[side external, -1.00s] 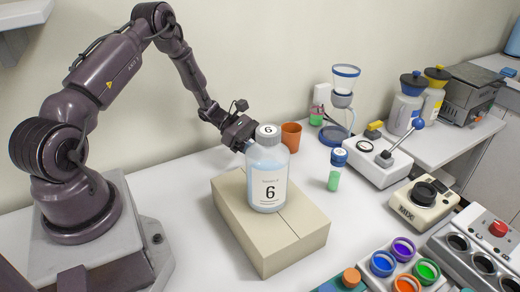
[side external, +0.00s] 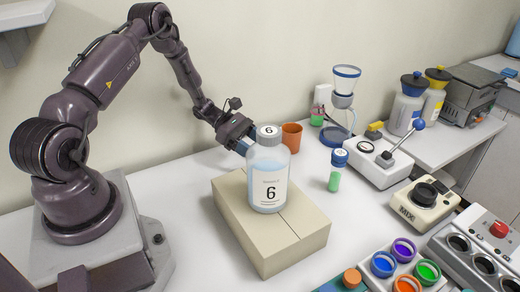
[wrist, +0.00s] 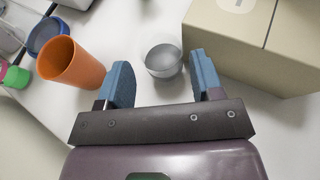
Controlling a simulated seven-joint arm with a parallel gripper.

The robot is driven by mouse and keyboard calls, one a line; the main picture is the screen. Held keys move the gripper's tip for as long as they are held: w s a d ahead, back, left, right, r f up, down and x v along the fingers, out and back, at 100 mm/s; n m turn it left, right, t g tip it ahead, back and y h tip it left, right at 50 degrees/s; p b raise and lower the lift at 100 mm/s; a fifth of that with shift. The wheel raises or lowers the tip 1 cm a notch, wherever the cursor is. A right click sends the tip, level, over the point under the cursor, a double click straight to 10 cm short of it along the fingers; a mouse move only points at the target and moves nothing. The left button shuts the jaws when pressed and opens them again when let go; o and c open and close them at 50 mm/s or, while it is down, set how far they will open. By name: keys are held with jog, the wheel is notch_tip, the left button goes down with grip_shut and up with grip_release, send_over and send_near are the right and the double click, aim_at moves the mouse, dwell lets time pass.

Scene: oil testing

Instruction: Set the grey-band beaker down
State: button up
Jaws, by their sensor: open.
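The grey-band beaker (wrist: 163,60) is a small clear glass with a grey tone, seen in the wrist view on the white tabletop. It appears upright and just beyond my open fingertips. My gripper (wrist: 162,75) has its two blue fingers spread wide, one on each side of the beaker's line, with a visible gap to each. In the side view my gripper (side external: 240,140) is behind the bottle labelled 6 (side external: 268,180), which hides the beaker and part of the fingers.
A cardboard box (side external: 240,232) carries bottle 6; in the wrist view the box (wrist: 228,35) is close at the right. An orange cup (wrist: 70,63) stands close at the left. A green-filled vial (side external: 335,172) and a lever device (side external: 380,165) stand further right.

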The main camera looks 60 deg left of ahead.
jog(key=s+d+r+m+g+y, duration=0.2)
jog(key=s+d+r+m+g, duration=0.25)
jog(key=r, duration=0.65)
jog(key=s+d+r+m+g+y, duration=0.1)
jog(key=s+d+r+m+y, duration=0.2)
jog(key=d+r+m, duration=0.45)
jog(key=s+d+r+m+t+y, duration=0.2)
jog(key=s+r+m+t+y, duration=0.2)
jog(key=s+r+m, duration=0.6)
jog(key=shift+s+d+r+m+y, duration=0.2)
jog(key=shift+s+d+m+y, duration=0.05)
jog(key=shift+s+m+y, duration=1.05)
jog(key=shift+s, duration=0.1)
